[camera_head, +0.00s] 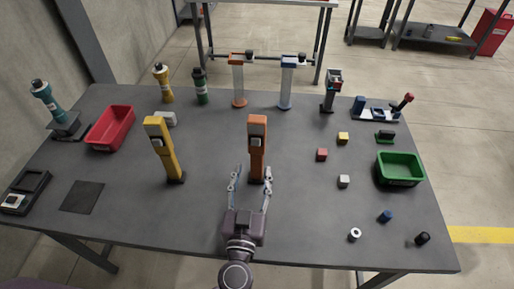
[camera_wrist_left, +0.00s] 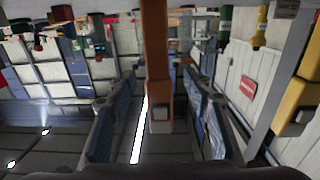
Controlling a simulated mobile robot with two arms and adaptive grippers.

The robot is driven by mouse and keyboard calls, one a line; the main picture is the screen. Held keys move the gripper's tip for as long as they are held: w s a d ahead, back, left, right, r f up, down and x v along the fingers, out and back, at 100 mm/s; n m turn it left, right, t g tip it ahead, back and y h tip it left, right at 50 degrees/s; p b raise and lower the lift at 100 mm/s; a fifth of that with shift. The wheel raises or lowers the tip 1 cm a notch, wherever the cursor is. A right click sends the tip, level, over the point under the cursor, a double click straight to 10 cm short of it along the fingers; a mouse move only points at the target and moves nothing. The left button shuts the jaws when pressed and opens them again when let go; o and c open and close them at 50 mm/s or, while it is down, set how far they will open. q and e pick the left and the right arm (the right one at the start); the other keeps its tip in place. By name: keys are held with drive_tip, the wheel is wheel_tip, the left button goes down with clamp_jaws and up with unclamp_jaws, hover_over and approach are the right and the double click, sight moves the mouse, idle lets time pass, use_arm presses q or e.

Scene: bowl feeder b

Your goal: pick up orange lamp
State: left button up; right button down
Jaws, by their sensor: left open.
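The orange lamp (camera_head: 257,140) stands upright on the grey table, on a dark base, with a pale switch on its upper part. My left gripper (camera_head: 252,176) is open in front of it in the head view, its two fingers reaching forward on either side of the lamp's lower body. In the left wrist view the orange lamp (camera_wrist_left: 156,55) runs vertically between the open fingers of the gripper (camera_wrist_left: 157,88), with a gap on both sides. My right gripper is not in view.
A yellow lamp (camera_head: 163,150) stands to the left. A red bin (camera_head: 110,128) is at the left and a green bin (camera_head: 400,168) at the right. Small cubes, including a red cube (camera_head: 321,154), lie to the right. Dispensers and bottles line the back. The table's front left is mostly clear.

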sight(256, 159)
use_arm(q)
drive_tip(key=shift+w+d+r, duration=0.1)
drive_tip(key=shift+w+r, duration=0.1)
drive_tip(key=shift+w, duration=0.45)
drive_tip(key=w, duration=0.2)
drive_tip(key=shift+w+d, duration=0.15)
drive_tip(key=shift+w, duration=0.25)
drive_tip(key=shift+w+f, duration=0.1)
drive_tip(key=shift+w, duration=0.6)
drive_tip(key=c, duration=0.8)
drive_tip(key=shift+c, duration=1.2)
clamp_jaws()
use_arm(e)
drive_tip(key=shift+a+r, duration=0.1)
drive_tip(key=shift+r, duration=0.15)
